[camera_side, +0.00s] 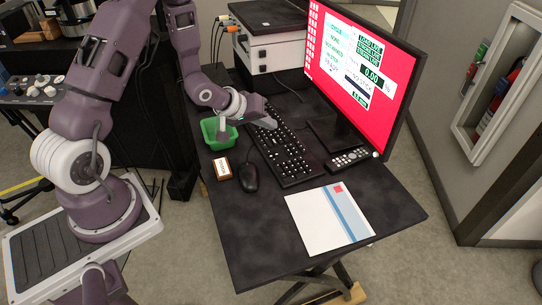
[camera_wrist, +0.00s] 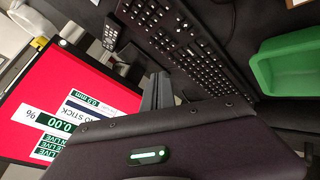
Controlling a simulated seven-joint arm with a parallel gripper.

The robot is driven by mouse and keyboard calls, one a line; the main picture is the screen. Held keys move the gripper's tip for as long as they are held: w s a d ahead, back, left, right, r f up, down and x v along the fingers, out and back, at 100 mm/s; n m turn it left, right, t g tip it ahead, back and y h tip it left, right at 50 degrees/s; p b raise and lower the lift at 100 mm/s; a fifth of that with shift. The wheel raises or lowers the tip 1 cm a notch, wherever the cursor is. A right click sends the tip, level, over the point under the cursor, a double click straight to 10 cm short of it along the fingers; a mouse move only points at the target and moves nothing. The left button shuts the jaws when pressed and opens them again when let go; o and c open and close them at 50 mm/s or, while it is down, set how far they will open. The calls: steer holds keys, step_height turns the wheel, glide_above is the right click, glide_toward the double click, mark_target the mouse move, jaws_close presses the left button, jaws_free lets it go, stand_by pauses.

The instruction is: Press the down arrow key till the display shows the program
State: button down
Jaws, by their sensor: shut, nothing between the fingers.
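The black keyboard (camera_side: 287,160) lies on the dark table in front of the monitor. It also shows in the wrist view (camera_wrist: 185,45). The down arrow key is too small to pick out in either view. The display (camera_side: 345,65) is red with white panels, green labels and a reading of 0.00 %; the words "READY" and "NO STICK" seem to show. The display is partly seen, tilted, in the wrist view (camera_wrist: 50,110). My gripper (camera_side: 272,123) is shut and empty, low at the keyboard's far end. Contact with the keys cannot be told. Its fingers show in the wrist view (camera_wrist: 157,92).
A green bin (camera_side: 210,130) stands beside my wrist. A small labelled block (camera_side: 222,169) and a black mouse (camera_side: 249,178) lie left of the keyboard. A remote (camera_side: 349,158) lies by the monitor. A white sheet (camera_side: 315,220) covers the near table; a white box (camera_side: 270,48) stands behind.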

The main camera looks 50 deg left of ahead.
steer(key=shift+f, duration=4.4)
steer(key=shift+f, duration=0.4)
steer(key=shift+f, duration=0.3)
steer(key=shift+r, duration=0.75)
steer(key=shift+r, duration=2.5)
